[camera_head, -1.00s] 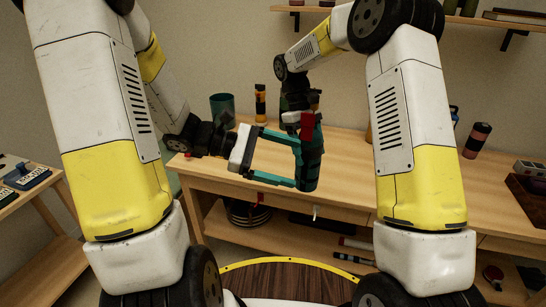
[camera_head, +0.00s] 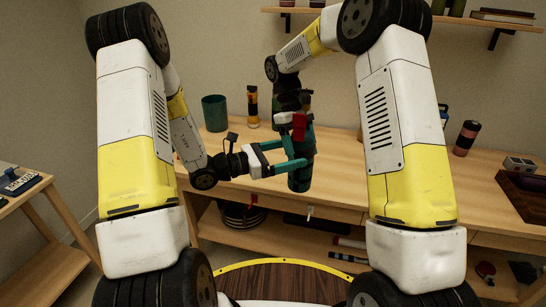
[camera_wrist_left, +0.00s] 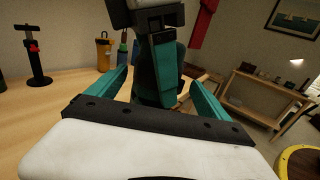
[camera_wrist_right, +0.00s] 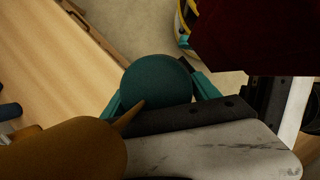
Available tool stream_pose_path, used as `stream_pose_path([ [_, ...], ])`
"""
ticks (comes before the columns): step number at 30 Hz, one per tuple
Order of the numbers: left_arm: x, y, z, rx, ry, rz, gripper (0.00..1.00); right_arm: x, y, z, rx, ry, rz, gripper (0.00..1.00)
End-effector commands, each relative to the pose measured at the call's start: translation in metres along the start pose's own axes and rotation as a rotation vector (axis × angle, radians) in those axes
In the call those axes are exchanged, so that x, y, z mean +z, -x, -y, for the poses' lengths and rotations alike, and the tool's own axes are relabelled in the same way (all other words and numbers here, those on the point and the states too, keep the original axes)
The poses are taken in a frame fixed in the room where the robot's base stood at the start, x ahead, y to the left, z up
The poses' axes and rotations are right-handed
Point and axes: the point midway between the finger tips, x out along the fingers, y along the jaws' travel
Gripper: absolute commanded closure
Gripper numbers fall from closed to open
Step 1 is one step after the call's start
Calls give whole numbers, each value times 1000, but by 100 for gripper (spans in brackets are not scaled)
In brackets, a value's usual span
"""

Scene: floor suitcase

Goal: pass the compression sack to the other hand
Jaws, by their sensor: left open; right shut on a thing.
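The compression sack (camera_head: 299,181) is a dark teal cylinder, roughly upright in the air in front of the workbench. My right gripper (camera_head: 301,115) is shut on it from above and behind, partly hidden by its own wrist. In the right wrist view the sack's round end (camera_wrist_right: 155,80) sits between the teal fingers. My left gripper (camera_head: 298,153) is open, with its fingers reaching from the left to either side of the sack. In the left wrist view the sack (camera_wrist_left: 181,62) stands between the spread fingers, partly behind the right gripper. Contact with the left fingers cannot be told.
The wooden workbench (camera_head: 340,175) stands behind and below the grippers. A teal cup (camera_head: 214,113), an orange-and-black bottle (camera_head: 252,107) and a dark canister with pink bands (camera_head: 466,138) stand on it. A side table (camera_head: 30,220) is at the left.

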Motion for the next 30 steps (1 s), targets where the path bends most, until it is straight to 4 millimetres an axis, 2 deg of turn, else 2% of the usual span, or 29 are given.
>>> stream_pose_path([
  [3,0,-22,1,-4,0,0,10,0,0,0,0,0,0,100],
  [9,0,-44,0,-2,-1,0,10,0,0,0,0,0,0,100],
  [21,0,-50,0,0,-1,0,10,0,0,0,0,0,-1,100],
  [30,0,-50,2,-4,0,0,69,0,1,-1,2,-1,-3,100],
])
